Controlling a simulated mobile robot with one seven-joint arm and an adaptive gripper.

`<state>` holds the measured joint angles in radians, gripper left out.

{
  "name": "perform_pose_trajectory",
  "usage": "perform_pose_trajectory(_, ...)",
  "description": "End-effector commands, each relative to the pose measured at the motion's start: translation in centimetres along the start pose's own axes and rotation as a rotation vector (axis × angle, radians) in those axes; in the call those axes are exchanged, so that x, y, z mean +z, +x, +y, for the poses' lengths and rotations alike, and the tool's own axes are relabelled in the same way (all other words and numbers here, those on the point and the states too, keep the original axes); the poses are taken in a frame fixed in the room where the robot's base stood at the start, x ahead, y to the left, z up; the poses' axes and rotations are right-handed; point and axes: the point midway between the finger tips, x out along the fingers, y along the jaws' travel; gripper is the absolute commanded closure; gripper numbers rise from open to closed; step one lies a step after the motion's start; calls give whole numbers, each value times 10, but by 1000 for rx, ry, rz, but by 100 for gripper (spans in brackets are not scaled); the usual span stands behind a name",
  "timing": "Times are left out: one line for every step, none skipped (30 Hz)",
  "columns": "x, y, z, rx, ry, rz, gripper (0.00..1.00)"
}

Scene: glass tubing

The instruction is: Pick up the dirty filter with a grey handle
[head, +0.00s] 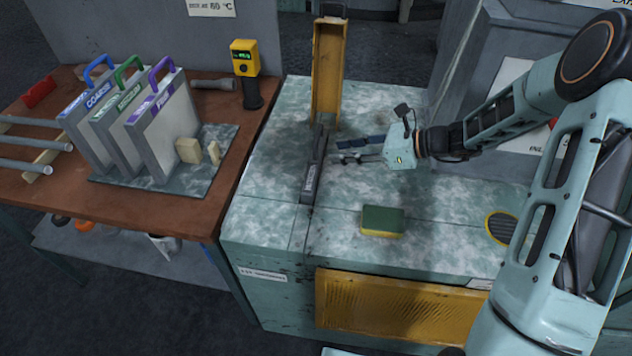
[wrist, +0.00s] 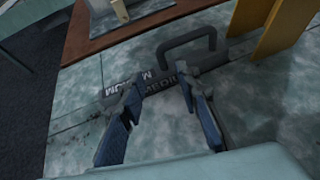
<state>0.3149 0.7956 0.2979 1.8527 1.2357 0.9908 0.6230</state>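The dirty filter (head: 308,188) shows as a dark grey bar in the slot of the pale green machine top, most of its body hidden below. In the wrist view its grey handle (wrist: 192,44) rises from the top strip, which has a partly covered label reading MEDIUM. My gripper (head: 347,151) is just right of the filter in the head view, pointing at it. In the wrist view my gripper (wrist: 158,88) has its two blue-padded fingers apart, with nothing between them. The fingertips overlap the labelled strip in that view; I cannot tell whether they touch it.
An upright yellow cover (head: 328,70) stands behind the slot. A green and yellow sponge (head: 382,221) lies on the machine top. On the brown table (head: 205,225) at left stand three filters (head: 130,115) with blue, green and purple handles, and a yellow meter (head: 245,60).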

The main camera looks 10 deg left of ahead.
Motion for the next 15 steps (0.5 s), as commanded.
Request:
perform_pose_trajectory(1,6,0,2,0,-1,70)
perform_pose_trajectory(1,9,0,1,-1,0,70)
perform_pose_trajectory(0,12,0,1,-1,1,70)
perform_pose_trajectory(0,13,0,1,-1,1,70)
perform_pose_trajectory(0,15,0,1,-1,1,70)
perform_pose_trajectory(1,18,0,1,0,1,70)
perform_pose_trajectory(1,21,0,1,0,0,70)
perform_pose_trajectory(2,25,-1,2,0,0,70)
perform_pose_trajectory(2,31,-1,2,0,0,70)
perform_pose_trajectory(2,36,-2,2,0,1,70)
perform_pose_trajectory(2,41,-2,2,0,1,70)
perform_pose_trajectory(2,47,-2,3,-1,0,70)
perform_pose_trajectory(1,52,-2,2,-1,0,70)
perform_pose_trajectory(1,56,-2,2,-1,1,70)
perform_pose_trajectory(1,59,-2,1,-1,2,70)
